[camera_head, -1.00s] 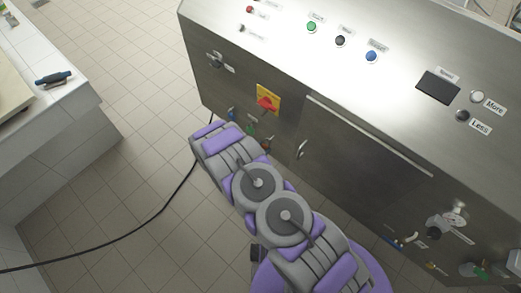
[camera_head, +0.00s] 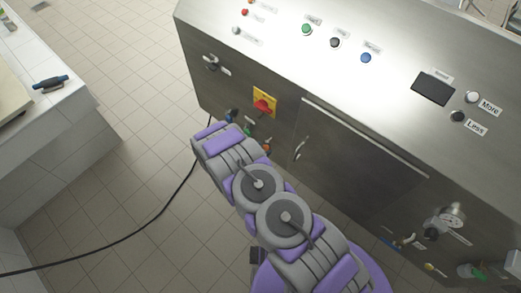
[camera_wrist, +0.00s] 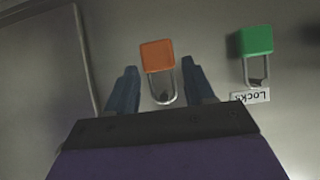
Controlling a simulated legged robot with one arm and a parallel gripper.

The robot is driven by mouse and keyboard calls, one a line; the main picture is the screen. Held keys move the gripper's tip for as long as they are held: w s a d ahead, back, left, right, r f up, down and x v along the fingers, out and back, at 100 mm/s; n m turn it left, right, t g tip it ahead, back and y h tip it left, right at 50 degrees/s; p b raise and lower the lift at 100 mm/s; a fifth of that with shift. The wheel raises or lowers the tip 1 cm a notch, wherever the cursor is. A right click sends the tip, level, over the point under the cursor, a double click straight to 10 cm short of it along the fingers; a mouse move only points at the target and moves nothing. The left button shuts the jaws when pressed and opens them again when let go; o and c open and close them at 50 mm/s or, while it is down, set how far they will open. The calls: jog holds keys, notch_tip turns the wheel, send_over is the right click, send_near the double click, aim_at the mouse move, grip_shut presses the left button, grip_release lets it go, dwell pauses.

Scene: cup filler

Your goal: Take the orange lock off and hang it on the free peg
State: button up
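The orange lock (camera_wrist: 157,55) shows in the wrist view with its metal shackle toward my gripper. A small dark part shows inside the shackle; I cannot tell what it is. My gripper (camera_wrist: 160,72) is open, with one blue finger on each side of the lock and visible gaps to both. A green lock (camera_wrist: 256,40) hangs to the right, its shackle around a dark peg beside the "Locks" label (camera_wrist: 250,97). In the head view the orange lock (camera_head: 267,148) is partly hidden by my arm, and the green lock (camera_head: 247,131) shows beside it. My fingers are hidden there. No bare peg is clear.
A steel machine (camera_head: 350,110) fills the right side, with a red and yellow switch (camera_head: 264,103) above the locks and a door handle (camera_head: 301,148) to their right. A black cable (camera_head: 150,228) crosses the floor. A white counter (camera_head: 60,120) stands at left.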

jog(key=shift+o, duration=1.4)
jog(key=shift+d, duration=0.15)
jog(key=shift+o, duration=0.2)
jog(key=shift+a, duration=0.2)
jog(key=shift+a, duration=0.1)
jog(key=shift+s+a+r, duration=0.1)
jog(key=shift+s+a, duration=0.05)
jog(key=shift+a, duration=0.05)
jog(key=p+v, duration=0.3)
jog(key=v, duration=1.3)
jog(key=shift+s+r+p, duration=0.25)
jog(key=shift+s+p, duration=0.1)
jog(key=shift+p, duration=0.05)
